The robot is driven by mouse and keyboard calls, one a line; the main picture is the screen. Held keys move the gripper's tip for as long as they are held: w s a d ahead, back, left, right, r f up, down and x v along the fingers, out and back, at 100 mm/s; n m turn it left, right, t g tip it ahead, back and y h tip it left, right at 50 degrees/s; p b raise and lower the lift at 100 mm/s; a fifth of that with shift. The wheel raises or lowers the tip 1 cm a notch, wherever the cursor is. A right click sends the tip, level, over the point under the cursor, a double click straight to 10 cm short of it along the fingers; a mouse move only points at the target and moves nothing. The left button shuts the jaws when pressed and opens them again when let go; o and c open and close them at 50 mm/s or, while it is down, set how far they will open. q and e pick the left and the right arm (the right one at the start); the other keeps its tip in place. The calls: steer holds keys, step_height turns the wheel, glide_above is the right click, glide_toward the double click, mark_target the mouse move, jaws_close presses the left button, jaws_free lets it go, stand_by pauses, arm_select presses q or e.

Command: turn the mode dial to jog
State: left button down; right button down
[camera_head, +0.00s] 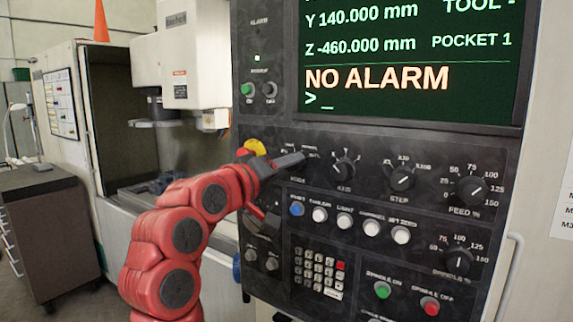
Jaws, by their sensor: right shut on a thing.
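The mode dial sits at the upper left of the dark control panel (350,145), above its MODE label (297,182). My right gripper (299,158) is at the dial, shut on it, and hides most of it. Only parts of the small position marks around the dial show above and right of the fingers. I cannot tell which mode the dial points to. My left gripper is not in view.
The axis dial (343,171) is close right of my gripper, with the step dial (402,178) and feed dial (470,189) further right. A yellow-ringed red button (244,153) is just left. Push buttons (319,214) run below. The screen (410,60) reads NO ALARM.

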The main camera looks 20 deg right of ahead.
steer(key=shift+r+n+p, duration=0.1)
steer(key=shift+n+p, duration=2.55)
steer(key=shift+n, duration=1.75)
steer(key=shift+c, duration=2.2)
jaws_free()
steer(key=b+v, duration=0.3)
steer(key=v, duration=1.4)
steer(key=shift+a+b, duration=0.2)
steer(key=shift+b, duration=0.2)
